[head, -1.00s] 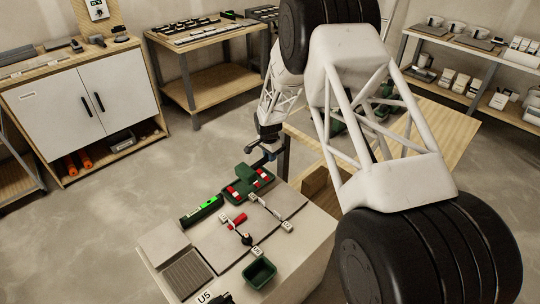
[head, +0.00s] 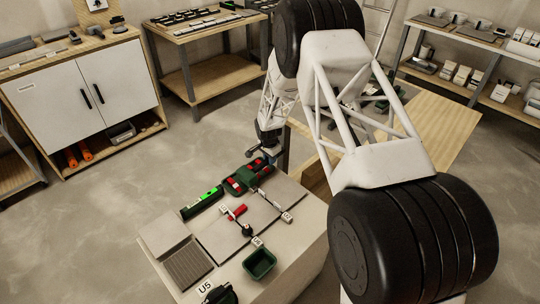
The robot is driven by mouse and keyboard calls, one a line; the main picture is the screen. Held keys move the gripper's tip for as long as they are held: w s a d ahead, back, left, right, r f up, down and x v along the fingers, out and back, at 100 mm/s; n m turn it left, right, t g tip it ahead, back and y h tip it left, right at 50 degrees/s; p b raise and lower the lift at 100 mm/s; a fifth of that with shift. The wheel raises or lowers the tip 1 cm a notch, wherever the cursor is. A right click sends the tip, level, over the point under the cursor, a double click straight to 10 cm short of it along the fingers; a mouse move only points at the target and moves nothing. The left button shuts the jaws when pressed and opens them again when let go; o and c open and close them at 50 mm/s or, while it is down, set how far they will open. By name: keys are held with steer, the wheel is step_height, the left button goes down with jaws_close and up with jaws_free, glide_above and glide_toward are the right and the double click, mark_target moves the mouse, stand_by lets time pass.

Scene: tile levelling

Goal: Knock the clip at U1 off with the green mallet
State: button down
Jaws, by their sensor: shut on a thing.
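My gripper (head: 263,150) is small and far off, at the back edge of the tiled bench. It is shut on what looks like the dark green mallet (head: 261,164), close over the green tray; the arm and the distance hide the grip. Grey tiles (head: 230,235) lie on the bench with small white tags on them. One tag (head: 287,217) is at the right and another (head: 257,241) at the front, too small to read surely. I cannot tell which marks U1. A red piece (head: 237,212) and a black-topped piece (head: 246,230) stand at the joints.
A green tray (head: 234,189) with red pieces lies at the back of the bench. A green level (head: 201,201) lies along the left edge. An empty green bin (head: 259,263) stands at the front, near a U5 tag (head: 205,288). My large arm fills the right.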

steer(key=shift+f, duration=0.3)
steer(key=shift+d, duration=0.1)
steer(key=shift+s+d, duration=1.35)
steer(key=shift+s, duration=0.05)
step_height(320, 180, up, 8)
steer(key=w+a, duration=0.1)
steer(key=shift+w+a, duration=0.2)
steer(key=shift+a, duration=0.05)
stand_by(0.6)
